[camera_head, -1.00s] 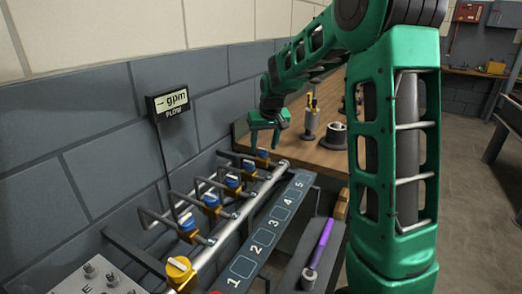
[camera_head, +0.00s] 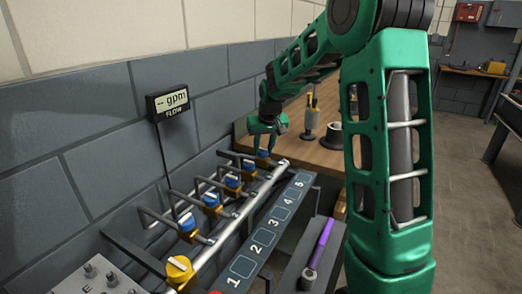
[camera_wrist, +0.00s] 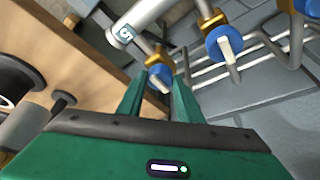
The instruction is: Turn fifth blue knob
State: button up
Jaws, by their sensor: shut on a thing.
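A row of blue knobs on orange-yellow valve bodies runs along a pipe by the wall. The fifth blue knob (camera_head: 264,154) is the farthest, at the end of the row beside the wooden bench. My green gripper (camera_head: 265,143) is directly above it with its fingers down around it. In the wrist view the fifth blue knob (camera_wrist: 160,76) with its white bar sits between the two green fingers (camera_wrist: 157,90), and they are shut on it. A neighbouring blue knob (camera_wrist: 224,44) is clear of the fingers. The numbered plate (camera_head: 262,237) reads 1 to 5.
The flow display (camera_head: 168,103) reads "-- gpm". A purple-handled tool (camera_head: 322,240) lies right of the plate. The wooden bench (camera_head: 310,157) carries a holder (camera_head: 310,122) and a grey spool-like part (camera_head: 331,136). Bent pipes line the wall.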

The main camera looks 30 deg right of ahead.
jog(key=m, duration=0.2)
jog(key=m+h, duration=0.1)
jog(key=m, duration=0.1)
jog(key=shift+w+a+m+g+h, duration=0.1)
jog(key=shift+a+m+g+h, duration=0.1)
jog(key=shift+m+g+h, duration=0.15)
jog(key=m, duration=0.2)
jog(key=m+g+h, duration=0.1)
jog(key=m, duration=0.1)
jog(key=shift+w+a+m+g, duration=0.1)
jog(key=shift+w+m+g, duration=0.05)
jog(key=shift+m+g, duration=0.15)
jog(key=m+g+h, duration=0.1)
jog(key=m, duration=0.3)
jog(key=shift+w+m, duration=0.1)
jog(key=shift+m, duration=0.15)
jog(key=shift+w+m+g, duration=0.1)
jog(key=shift+m+g, duration=0.85)
jog(key=shift+m, duration=1.05)
jog(key=o, duration=1)
